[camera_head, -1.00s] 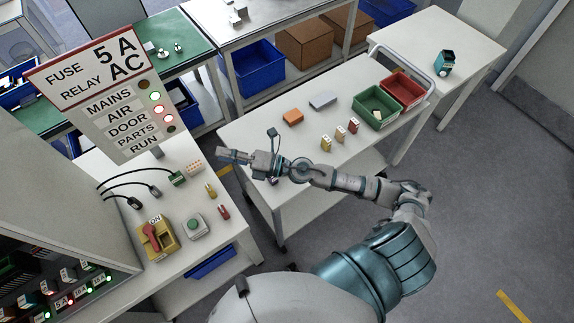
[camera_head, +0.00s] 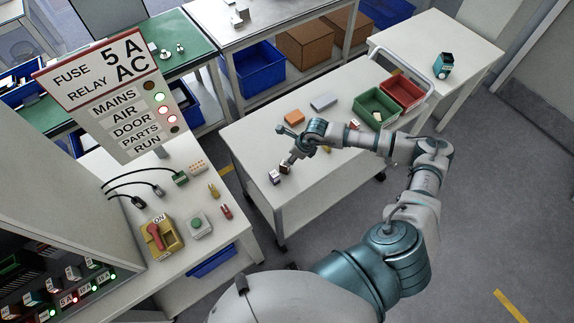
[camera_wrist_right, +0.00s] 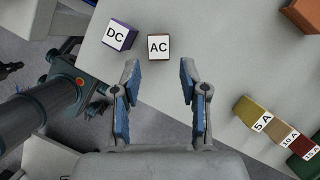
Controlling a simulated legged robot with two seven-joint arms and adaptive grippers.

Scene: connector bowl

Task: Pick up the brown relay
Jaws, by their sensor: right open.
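The brown relay, a small block with a white top marked AC (camera_wrist_right: 158,47), stands on the white table in the right wrist view. It is just beyond my right gripper (camera_wrist_right: 157,75), roughly centred between the open, empty fingertips and apart from them. In the head view the brown relay (camera_head: 285,169) lies just below my right gripper (camera_head: 291,157). The purple DC relay (camera_wrist_right: 119,35) stands to its left in the wrist view, with a narrow gap between them. It also shows in the head view (camera_head: 274,176). My left gripper is not in view.
Yellow, brown and red fuses (camera_wrist_right: 256,113) stand in a row right of my gripper, partly hidden by my arm in the head view. An orange block (camera_head: 294,118), a grey block (camera_head: 323,101) and green (camera_head: 362,115) and red (camera_head: 420,92) bins are farther back.

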